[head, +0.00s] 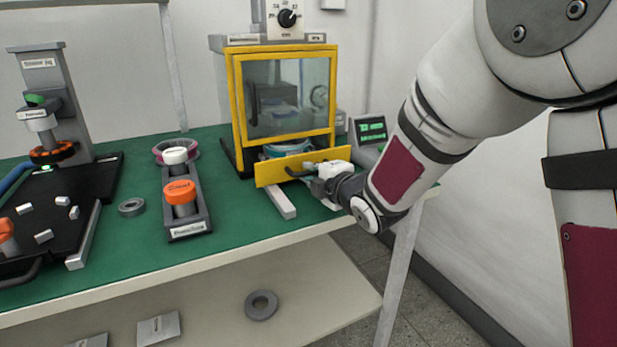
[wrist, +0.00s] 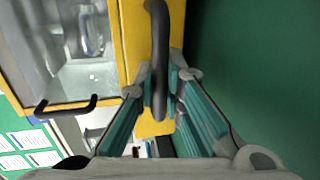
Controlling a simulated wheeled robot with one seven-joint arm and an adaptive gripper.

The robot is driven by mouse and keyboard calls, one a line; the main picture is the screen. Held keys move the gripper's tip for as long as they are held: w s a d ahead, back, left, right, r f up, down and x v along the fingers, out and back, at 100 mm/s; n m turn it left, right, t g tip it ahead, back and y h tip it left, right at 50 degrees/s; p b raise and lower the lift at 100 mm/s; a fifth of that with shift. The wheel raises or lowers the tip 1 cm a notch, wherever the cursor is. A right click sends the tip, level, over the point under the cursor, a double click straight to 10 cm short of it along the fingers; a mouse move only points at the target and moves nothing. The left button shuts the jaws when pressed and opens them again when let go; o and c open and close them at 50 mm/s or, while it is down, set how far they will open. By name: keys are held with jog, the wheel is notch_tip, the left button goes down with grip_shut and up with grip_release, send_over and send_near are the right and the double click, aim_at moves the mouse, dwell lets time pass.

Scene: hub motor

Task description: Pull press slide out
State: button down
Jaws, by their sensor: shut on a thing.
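The press (head: 286,95) is a yellow-framed box with clear panels at the back of the green bench. Its slide has a yellow front plate (head: 272,171) that stands out in front of the frame, with a grey rail (head: 281,201) below. In the wrist view the black slide handle (wrist: 160,62) lies between the two teal-padded fingers of my gripper (wrist: 162,98). My gripper (head: 312,176) is shut on this handle, at the right part of the yellow plate. A round teal-rimmed part (head: 288,147) shows partly behind the plate; the rest of the slide is hidden.
A lit green display (head: 371,131) stands right of the press. Left of it are a grey holder with an orange-capped piece (head: 181,191), a spool (head: 176,151) and a loose grey ring (head: 131,207). The bench's front edge (head: 200,262) is close; bench between holder and rail is clear.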

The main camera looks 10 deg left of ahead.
jog(key=v, duration=0.2)
jog(key=f+b+v, duration=0.1)
jog(key=v, duration=0.2)
jog(key=b+v, duration=0.1)
jog(key=v, duration=0.2)
jog(key=shift+s+f, duration=0.1)
jog(key=shift+f, duration=0.25)
jog(key=c, duration=1.7)
grip_release()
jog(key=shift+o, duration=0.2)
jog(key=v, duration=0.7)
jog(key=shift+s+d, duration=0.15)
jog(key=shift+d, duration=0.05)
jog(key=shift+r, duration=0.1)
